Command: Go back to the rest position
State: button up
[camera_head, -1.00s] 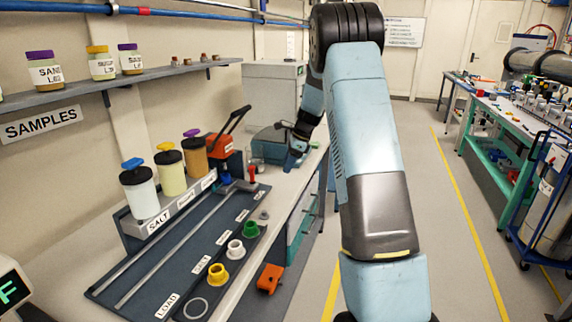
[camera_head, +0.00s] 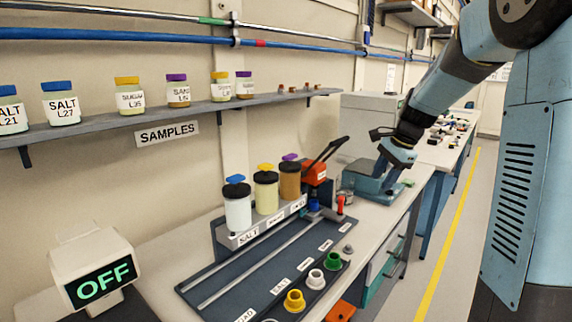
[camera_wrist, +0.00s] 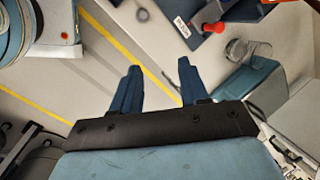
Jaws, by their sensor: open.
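My arm comes in from the upper right of the head view. My gripper (camera_head: 388,172) hangs over the bench near the blue-grey box (camera_head: 372,184) at the far end of the sample tray. I cannot tell from the head view how far it is above the box. In the wrist view my gripper (camera_wrist: 158,68) shows two dark blue fingers spread apart. Nothing is between them, and the pale floor with a yellow line shows behind.
Salt and other jars (camera_head: 237,205) stand in a rack behind the dark tray (camera_head: 215,278). Coloured rings (camera_head: 294,300) sit along its front. A shelf (camera_head: 110,119) with labelled jars runs along the wall. A display (camera_head: 100,282) reads OFF. Open floor lies right of the bench.

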jog(key=s+a+r+n+t+h, duration=0.1)
jog(key=s+n, duration=0.6)
jog(key=s, duration=0.8)
jog(key=s+a+r+n+t+h, duration=0.2)
jog(key=s+n, duration=0.5)
jog(key=s, duration=0.8)
notch_tip(320, 180, up, 2)
jog(key=shift+s+a, duration=0.35)
jog(key=shift+a, duration=0.15)
